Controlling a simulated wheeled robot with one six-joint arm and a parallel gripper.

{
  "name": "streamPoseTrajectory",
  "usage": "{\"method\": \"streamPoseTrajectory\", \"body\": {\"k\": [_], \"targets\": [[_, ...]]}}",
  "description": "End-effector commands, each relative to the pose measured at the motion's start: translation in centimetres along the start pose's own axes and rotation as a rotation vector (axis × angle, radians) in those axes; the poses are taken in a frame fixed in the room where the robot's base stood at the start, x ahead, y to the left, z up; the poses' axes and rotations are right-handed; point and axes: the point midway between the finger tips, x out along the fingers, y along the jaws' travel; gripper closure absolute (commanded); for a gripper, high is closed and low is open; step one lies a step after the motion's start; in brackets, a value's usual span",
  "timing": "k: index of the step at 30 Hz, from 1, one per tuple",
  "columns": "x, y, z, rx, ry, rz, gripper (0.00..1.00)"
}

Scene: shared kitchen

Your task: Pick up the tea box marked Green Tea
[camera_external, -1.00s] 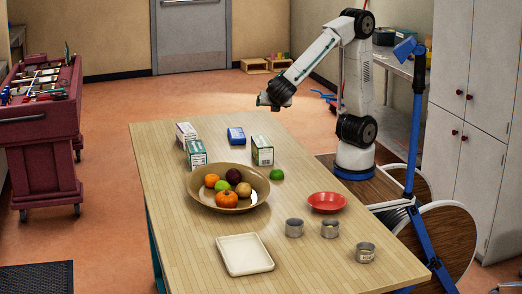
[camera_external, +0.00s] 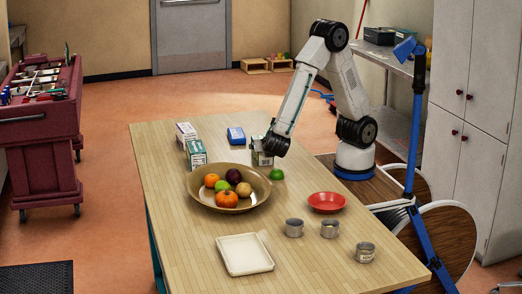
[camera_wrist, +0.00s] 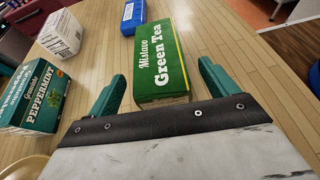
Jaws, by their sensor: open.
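The green tea box (camera_wrist: 162,60), with "Green Tea" in white letters on its green face, is at the centre of the wrist view. My gripper (camera_wrist: 166,88) is open, with one teal finger to the left of the box's near end and the other to its right. Gaps show between the fingers and the box. In the external view the box (camera_external: 261,158) is partly hidden behind my gripper (camera_external: 270,150) near the table's right side.
A green Peppermint box (camera_wrist: 34,97) stands left; it also shows in the external view (camera_external: 196,153). A white box (camera_external: 186,133) and a blue box (camera_external: 236,136) are farther back. A fruit bowl (camera_external: 228,206) is in front, and a lime (camera_external: 277,175) lies close by on the table (camera_external: 185,262).

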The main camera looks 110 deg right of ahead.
Motion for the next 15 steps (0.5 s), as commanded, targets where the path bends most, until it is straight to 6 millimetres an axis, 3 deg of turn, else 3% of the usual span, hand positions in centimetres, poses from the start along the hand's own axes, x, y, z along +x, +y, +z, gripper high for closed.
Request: {"method": "streamPoseTrajectory", "body": {"k": [6,15], "targets": [[3.0,0.0,0.2,0.001,0.0,-0.002,0.15],[3.3,0.0,0.2,0.001,0.0,0.001,0.17]]}}
